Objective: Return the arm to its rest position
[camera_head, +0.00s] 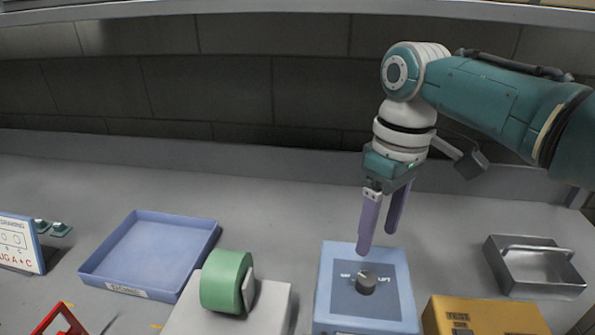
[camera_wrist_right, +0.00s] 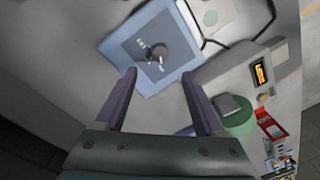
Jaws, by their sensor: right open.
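My right gripper (camera_head: 382,222) hangs from the right arm, fingers pointing down, above and slightly behind the knob (camera_head: 366,281) on the blue box (camera_head: 335,262). The fingers are apart with nothing between them. In the right wrist view my right gripper (camera_wrist_right: 160,95) is also open and empty. The dark knob (camera_wrist_right: 158,53) on the blue box (camera_wrist_right: 126,49) lies just beyond the fingertips, apart from them as far as I can tell. My left gripper shows in neither view.
A blue tray (camera_head: 152,252), a green roll (camera_head: 222,281) on a pale block and a white sign (camera_head: 18,243) are to the left. A yellow box (camera_head: 480,318) and a metal holder with a handle (camera_head: 535,268) are to the right. The counter behind the gripper is clear.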

